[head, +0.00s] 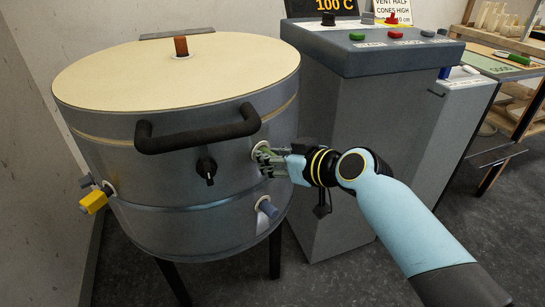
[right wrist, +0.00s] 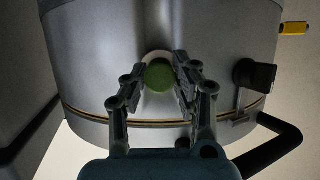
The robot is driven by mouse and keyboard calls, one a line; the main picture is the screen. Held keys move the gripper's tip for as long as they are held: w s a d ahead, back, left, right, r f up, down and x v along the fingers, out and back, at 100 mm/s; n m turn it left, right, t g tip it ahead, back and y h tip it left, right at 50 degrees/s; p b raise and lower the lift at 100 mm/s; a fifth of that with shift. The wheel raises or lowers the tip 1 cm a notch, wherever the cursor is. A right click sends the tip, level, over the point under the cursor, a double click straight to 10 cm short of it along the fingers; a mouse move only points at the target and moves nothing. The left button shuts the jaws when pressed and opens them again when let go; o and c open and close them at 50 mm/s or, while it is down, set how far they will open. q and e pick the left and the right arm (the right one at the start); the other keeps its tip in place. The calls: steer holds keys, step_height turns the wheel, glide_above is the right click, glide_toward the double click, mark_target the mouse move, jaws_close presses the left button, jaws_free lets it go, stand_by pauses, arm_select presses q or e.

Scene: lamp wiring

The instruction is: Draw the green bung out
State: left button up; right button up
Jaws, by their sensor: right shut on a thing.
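The green bung (right wrist: 159,75) shows as a round green face between the fingertips of my right gripper in the right wrist view. A pale ring (right wrist: 157,57) on the kiln's metal side surrounds it; how deep the bung sits in it I cannot tell. My right gripper (head: 265,158) is at the kiln's side, right of the handle, shut on the bung. In the head view the fingers hide most of the bung. The grey kiln (head: 190,225) is round, with a closed cream lid (head: 180,75). My left gripper is not in view.
A black handle (head: 197,137) and a dark knob (head: 206,168) stand out just left of my right gripper. A yellow part (head: 94,201) juts out at the kiln's left. A grey control cabinet (head: 350,140) stands close on the right.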

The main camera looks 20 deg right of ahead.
steer(key=shift+s+d, duration=0.35)
steer(key=shift+s, duration=0.3)
jaws_close()
steer(key=s+d, duration=0.4)
steer(key=s, duration=0.4)
steer(key=shift+s, duration=0.35)
stand_by(1.0)
